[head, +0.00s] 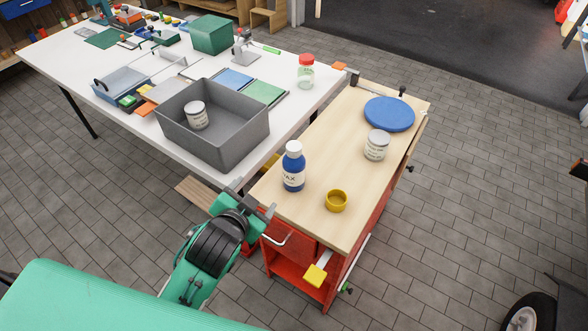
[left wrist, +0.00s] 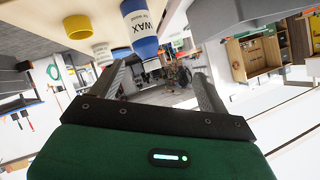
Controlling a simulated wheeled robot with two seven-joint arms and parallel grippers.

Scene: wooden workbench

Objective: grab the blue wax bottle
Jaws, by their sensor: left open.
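The blue wax bottle (head: 293,168) has a white cap and a white label. It stands upright near the left edge of the wooden workbench top (head: 310,208). The bottle also shows, upside down, in the left wrist view (left wrist: 140,30). My left gripper (head: 246,194) is open and empty, left of and nearer than the bottle, off the bench's near left edge. Its fingers show apart in the left wrist view (left wrist: 160,88), with the bottle beyond them and nothing between them. My right gripper is in neither view.
A yellow cup (head: 336,201) stands right of the bottle. A can (head: 376,145) and a blue disc (head: 389,114) are farther back. A grey bin (head: 225,140) holding another can sits on the white table to the left. The bench's middle is clear.

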